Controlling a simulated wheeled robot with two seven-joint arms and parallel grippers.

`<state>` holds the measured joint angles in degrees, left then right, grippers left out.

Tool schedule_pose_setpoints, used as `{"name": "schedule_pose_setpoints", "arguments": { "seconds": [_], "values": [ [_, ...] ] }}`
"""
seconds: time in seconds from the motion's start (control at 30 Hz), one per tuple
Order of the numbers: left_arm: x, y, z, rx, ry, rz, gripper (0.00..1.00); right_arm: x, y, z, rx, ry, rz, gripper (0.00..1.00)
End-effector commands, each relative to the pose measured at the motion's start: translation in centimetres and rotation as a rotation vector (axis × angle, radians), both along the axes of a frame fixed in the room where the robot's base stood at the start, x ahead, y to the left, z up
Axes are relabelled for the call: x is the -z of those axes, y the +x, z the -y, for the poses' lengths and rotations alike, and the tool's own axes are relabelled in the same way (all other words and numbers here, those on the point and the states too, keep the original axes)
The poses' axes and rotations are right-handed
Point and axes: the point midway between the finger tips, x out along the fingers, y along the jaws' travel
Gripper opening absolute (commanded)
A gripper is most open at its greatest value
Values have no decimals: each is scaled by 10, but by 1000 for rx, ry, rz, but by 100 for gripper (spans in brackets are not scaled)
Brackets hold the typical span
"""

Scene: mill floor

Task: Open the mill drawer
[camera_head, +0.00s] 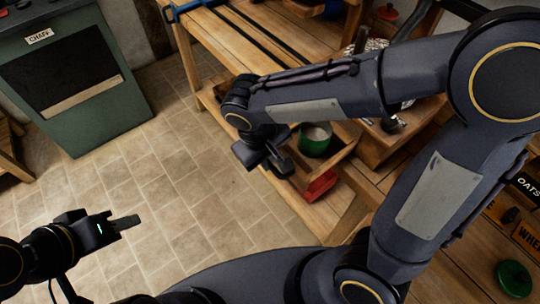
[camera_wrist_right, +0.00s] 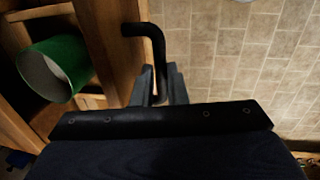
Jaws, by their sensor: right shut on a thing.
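The mill drawer (camera_head: 340,157) is a wooden box under the bench, standing out from it and open at the top. A green can (camera_head: 316,140) stands in it; the can also shows in the right wrist view (camera_wrist_right: 55,68). In that view a black bent handle (camera_wrist_right: 155,38) sticks out from the drawer's wooden front (camera_wrist_right: 108,45). My right gripper (camera_wrist_right: 158,86) is shut on this handle. In the head view my right gripper (camera_head: 264,156) hides the handle. My left gripper (camera_head: 126,222) hangs empty over the floor, away from the drawer; its finger gap is unclear.
A green cabinet marked CHAFF (camera_head: 62,75) stands at the upper left. The wooden bench (camera_head: 225,40) runs along the back. The tiled floor (camera_head: 180,165) before the drawer is clear.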

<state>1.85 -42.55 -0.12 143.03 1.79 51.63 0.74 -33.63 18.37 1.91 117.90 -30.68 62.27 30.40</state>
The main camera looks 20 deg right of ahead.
Motion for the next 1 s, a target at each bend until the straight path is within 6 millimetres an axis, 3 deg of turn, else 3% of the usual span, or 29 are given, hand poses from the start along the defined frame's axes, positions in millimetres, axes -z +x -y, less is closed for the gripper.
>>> {"name": "schedule_pose_setpoints", "arguments": {
  "seconds": [0.07,0.1,0.23,0.57,1.0],
  "values": [
    [0,0,0,0,0,0,36,-1,1,0,1,1,2,0],
    [0,0,0,0,0,0,36,-1,1,0,1,2,2,16],
    [0,0,0,0,0,0,36,-1,1,0,0,1,2,33],
    [0,0,0,0,0,0,36,-3,1,-1,-1,2,2,34],
    [-5,0,0,0,0,0,36,-67,-4,-12,-1,3,4,34]
  ]
}}
